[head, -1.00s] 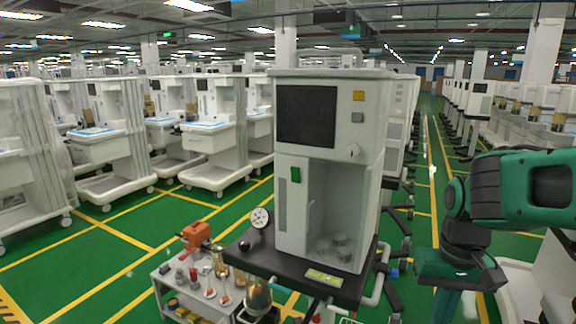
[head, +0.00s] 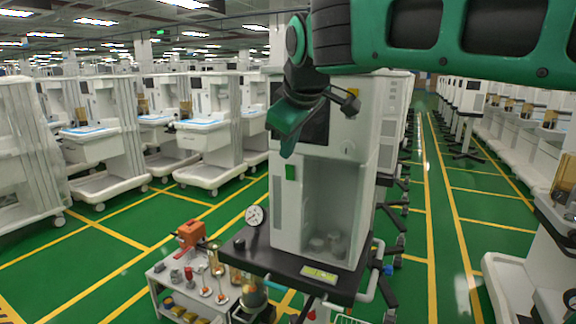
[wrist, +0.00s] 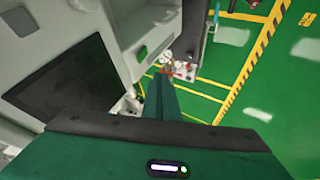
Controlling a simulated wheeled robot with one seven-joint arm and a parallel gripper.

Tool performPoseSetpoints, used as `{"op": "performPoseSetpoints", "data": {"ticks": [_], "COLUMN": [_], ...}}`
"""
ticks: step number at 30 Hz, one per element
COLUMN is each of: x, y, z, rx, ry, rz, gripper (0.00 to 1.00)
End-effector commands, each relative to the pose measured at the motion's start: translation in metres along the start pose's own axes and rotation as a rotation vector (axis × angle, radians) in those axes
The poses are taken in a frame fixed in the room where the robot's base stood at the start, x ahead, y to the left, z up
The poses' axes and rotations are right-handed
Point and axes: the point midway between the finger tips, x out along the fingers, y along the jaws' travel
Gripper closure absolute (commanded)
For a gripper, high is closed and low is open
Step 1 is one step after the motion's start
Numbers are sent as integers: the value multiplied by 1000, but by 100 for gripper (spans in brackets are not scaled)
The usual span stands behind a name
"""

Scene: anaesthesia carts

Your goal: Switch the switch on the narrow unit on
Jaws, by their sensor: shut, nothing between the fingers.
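The narrow white unit (head: 352,140) stands in the middle of the head view, with a dark screen partly hidden by my arm. A small green switch (head: 290,172) sits on its front face, left of the open recess. It also shows in the wrist view (wrist: 142,52) as a green piece on the white panel; I cannot tell which way it is set. My gripper (head: 287,142) is shut and empty, in front of the screen and just above the switch in the head view. In the wrist view my gripper (wrist: 161,88) points down past the panel, appearing apart from the switch.
The unit's black base shelf (head: 290,265) carries a round gauge (head: 254,215). A small cart (head: 160,285) with an orange tool and bottles stands at lower left. Rows of white carts stand at left and right. Green floor is open between them.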

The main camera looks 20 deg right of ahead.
Motion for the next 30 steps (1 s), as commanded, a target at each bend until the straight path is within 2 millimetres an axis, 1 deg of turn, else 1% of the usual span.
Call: {"op": "performPoseSetpoints", "data": {"ticks": [9, 14, 17, 30], "x": [1, 10, 25, 105], "y": [1, 1, 1, 2], "z": [0, 1, 2, 2], "rx": [0, 2, 2, 4], "ry": [0, -2, -4, -5], "rz": [1, 1, 0, 1], "gripper": [100, 100, 100, 100]}}
